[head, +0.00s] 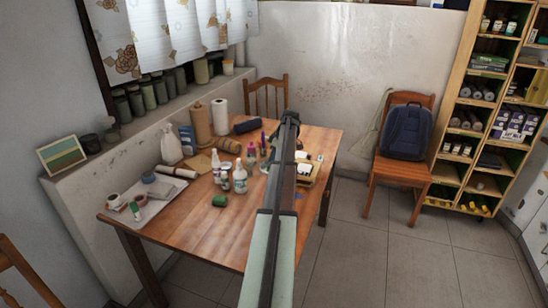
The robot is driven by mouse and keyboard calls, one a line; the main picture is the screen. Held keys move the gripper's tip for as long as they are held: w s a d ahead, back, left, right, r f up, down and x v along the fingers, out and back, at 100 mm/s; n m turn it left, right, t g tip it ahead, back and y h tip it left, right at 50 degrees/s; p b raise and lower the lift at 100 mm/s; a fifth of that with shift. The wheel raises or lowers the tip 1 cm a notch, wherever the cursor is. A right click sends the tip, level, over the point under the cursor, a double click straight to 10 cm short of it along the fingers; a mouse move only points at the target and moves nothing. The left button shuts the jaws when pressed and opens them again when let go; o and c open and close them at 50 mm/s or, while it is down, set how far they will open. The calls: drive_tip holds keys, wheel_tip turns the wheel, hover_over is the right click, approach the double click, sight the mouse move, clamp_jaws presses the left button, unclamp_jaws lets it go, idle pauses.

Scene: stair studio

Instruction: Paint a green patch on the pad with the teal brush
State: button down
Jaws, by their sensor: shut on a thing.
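My gripper (270,157) is a dark shape over the far right part of the table, mostly hidden by my own arm. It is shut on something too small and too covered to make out. I cannot pick out the teal brush for certain. A pale tan sheet (199,165) lies on the table left of the bottles, but I cannot tell whether it is the pad. A green pot or roll (219,201) lies near the middle of the wooden table (200,232). No green patch can be made out.
A light tray (152,208) with several pots lies at the table's left. White bottles (240,178), a spray bottle (171,150) and paper rolls (220,115) stand further back. A wooden box (310,175) is right of my arm. The front of the table is clear.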

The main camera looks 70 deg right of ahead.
drive_tip(key=shift+r, duration=3.4)
drive_tip(key=shift+w, duration=0.1)
drive_tip(key=w+a+r, duration=0.2)
drive_tip(key=w+a, duration=0.4)
drive_tip(key=w, duration=0.5)
drive_tip(key=w+a+r, duration=0.2)
drive_tip(key=w+a, duration=0.4)
drive_tip(key=w, duration=0.5)
drive_tip(key=w+a+f, duration=0.1)
drive_tip(key=w+a, duration=0.5)
drive_tip(key=a, duration=0.5)
drive_tip(key=w+a+f, duration=0.2)
drive_tip(key=w+a, duration=0.4)
drive_tip(key=a, duration=0.4)
drive_tip(key=w+a+f, duration=0.1)
drive_tip(key=w+a, duration=0.3)
drive_tip(key=a, duration=1.1)
drive_tip(key=s+a+f, duration=0.1)
drive_tip(key=a, duration=1.1)
drive_tip(key=s+a+f, duration=0.2)
drive_tip(key=a, duration=1.1)
drive_tip(key=s+a+f, duration=0.1)
drive_tip(key=s+a, duration=0.1)
drive_tip(key=a, duration=1.1)
drive_tip(key=shift+s+a+f, duration=0.2)
drive_tip(key=shift+f, duration=0.05)
